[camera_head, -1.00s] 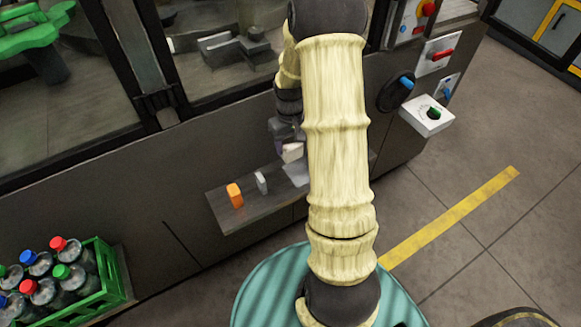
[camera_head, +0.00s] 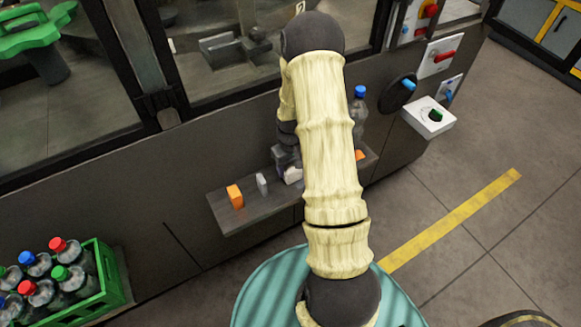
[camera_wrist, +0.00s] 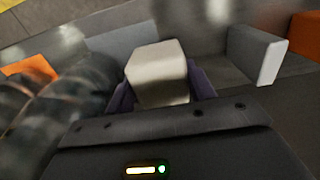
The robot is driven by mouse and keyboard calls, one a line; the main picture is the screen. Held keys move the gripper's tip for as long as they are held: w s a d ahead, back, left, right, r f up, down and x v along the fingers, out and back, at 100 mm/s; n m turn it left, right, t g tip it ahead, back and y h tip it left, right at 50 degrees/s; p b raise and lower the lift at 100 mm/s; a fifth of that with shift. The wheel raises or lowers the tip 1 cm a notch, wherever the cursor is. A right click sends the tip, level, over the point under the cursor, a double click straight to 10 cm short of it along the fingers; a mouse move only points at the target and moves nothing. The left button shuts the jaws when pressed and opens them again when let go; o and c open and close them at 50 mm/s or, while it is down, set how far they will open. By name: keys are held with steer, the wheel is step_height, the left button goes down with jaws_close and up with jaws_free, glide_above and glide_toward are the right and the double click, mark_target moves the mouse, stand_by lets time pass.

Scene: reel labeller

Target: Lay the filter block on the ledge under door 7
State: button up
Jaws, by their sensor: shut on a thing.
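My gripper (camera_head: 288,168) is shut on a pale, off-white block, which I take to be the filter block (camera_wrist: 158,72). Its purple-grey fingers flank the block in the wrist view. In the head view the block (camera_head: 293,175) is low over the dark ledge (camera_head: 268,208) on the machine front. I cannot tell whether it touches the ledge. A light grey patch (camera_wrist: 112,48) shows beside the block in the wrist view. No door number is readable. My arm hides part of the ledge.
On the ledge, left of my gripper, stand a grey piece (camera_head: 261,184) and an orange block (camera_head: 235,196). To the right are another orange piece (camera_head: 360,155) and a blue-capped bottle (camera_head: 359,112). A green crate (camera_head: 122,290) of bottles stands at lower left.

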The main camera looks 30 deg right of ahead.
mark_target(291, 165)
steer(key=shift+f, duration=0.25)
steer(key=shift+f, duration=0.2)
steer(key=o, duration=1)
steer(key=shift+r, duration=0.1)
step_height(291, 165, up, 12)
steer(key=shift+r, duration=0.1)
